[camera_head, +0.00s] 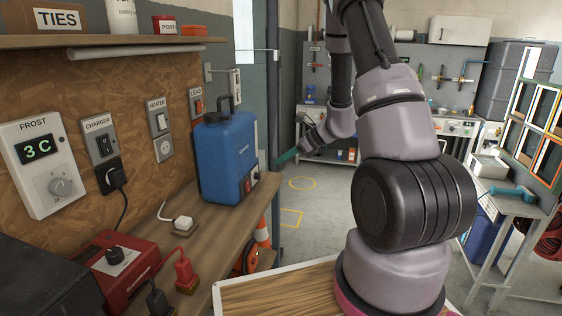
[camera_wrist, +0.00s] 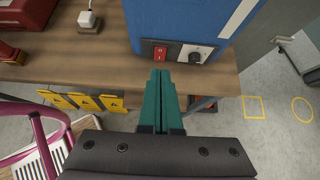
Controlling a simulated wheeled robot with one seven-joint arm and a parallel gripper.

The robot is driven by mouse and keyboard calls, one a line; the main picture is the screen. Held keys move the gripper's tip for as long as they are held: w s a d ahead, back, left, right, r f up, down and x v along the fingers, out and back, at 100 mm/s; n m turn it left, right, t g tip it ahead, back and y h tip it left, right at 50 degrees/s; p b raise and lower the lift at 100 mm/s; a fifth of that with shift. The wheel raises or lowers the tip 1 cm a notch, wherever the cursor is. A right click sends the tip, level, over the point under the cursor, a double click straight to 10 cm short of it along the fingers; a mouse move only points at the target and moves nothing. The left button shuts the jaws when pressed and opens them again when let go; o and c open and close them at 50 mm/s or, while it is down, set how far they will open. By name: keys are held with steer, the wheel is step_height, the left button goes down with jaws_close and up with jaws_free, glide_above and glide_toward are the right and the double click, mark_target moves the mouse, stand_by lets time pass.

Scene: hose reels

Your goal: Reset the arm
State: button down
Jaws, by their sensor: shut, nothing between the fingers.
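My arm rises on the right of the head view and bends over toward the middle. My gripper (camera_head: 287,157) is at its end, just right of the blue unit. In the wrist view my gripper (camera_wrist: 161,78) shows as two green fingers pressed together, with nothing between them. The fingers reach over the front edge of the wooden bench (camera_wrist: 117,82), close to the blue unit (camera_wrist: 178,20) with its red switch and knob. I cannot tell whether the fingertips touch the bench.
The blue unit (camera_head: 228,155) stands at the bench's far end. A red charger (camera_head: 120,265) with clamps and a white plug (camera_head: 183,223) lie nearer. Yellow floor marks (camera_head: 302,183) lie on open floor. A table (camera_head: 510,203) stands right.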

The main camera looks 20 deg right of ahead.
steer(key=s+a+r+n+g, duration=0.1)
steer(key=s+a+r+n, duration=0.2)
steer(key=s+r+n, duration=0.45)
steer(key=s+a+r+n+g, duration=0.1)
steer(key=s+a+r+n, duration=0.25)
steer(key=r, duration=0.75)
steer(key=s+d+r+n+t+h, duration=0.1)
steer(key=s+d+r+n+h, duration=0.1)
steer(key=s, duration=0.5)
steer(key=s+d+r+n+t+h, duration=0.2)
steer(key=s+d+r+n+h, duration=0.1)
steer(key=s+r+n, duration=0.4)
steer(key=shift+s+r+t+h, duration=0.3)
steer(key=shift+s+r+h, duration=0.5)
steer(key=shift+h, duration=0.1)
steer(key=shift+d, duration=0.1)
